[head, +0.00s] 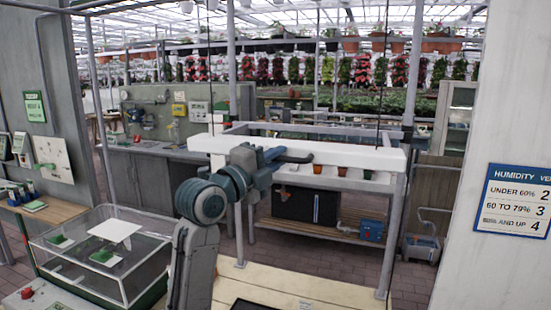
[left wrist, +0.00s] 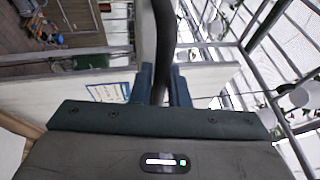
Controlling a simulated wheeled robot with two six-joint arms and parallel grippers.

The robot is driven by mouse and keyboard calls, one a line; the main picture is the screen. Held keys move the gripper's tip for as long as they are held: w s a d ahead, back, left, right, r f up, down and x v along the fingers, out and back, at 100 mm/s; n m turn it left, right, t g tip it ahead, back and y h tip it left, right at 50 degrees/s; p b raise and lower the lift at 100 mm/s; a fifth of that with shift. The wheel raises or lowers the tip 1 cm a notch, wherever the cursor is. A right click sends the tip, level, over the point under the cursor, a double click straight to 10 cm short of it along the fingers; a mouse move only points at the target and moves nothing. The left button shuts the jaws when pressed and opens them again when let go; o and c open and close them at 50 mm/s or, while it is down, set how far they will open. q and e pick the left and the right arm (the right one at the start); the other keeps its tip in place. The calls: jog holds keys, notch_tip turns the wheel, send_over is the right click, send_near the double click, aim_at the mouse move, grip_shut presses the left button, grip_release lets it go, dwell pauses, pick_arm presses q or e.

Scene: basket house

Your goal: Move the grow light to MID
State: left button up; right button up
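The grow light (head: 345,154) is a long white bar hanging level on thin dark cords in the middle of the head view. My left gripper (head: 283,158) is at its front, left of the bar's middle. In the left wrist view, the two blue fingers of my left gripper (left wrist: 161,88) stand close on both sides of a dark handle (left wrist: 165,35), with hardly any gap. The handle looks like part of the light. No marking that reads MID is legible. My right gripper is in neither view.
Small pots (head: 317,169) stand on the bench behind and below the light. A clear-lidded case (head: 110,250) stands at the lower left. A wall with a humidity sign (head: 514,199) closes off the right. Grey posts (head: 392,230) stand beside the light.

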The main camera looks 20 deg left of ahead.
pick_arm(q)
grip_shut()
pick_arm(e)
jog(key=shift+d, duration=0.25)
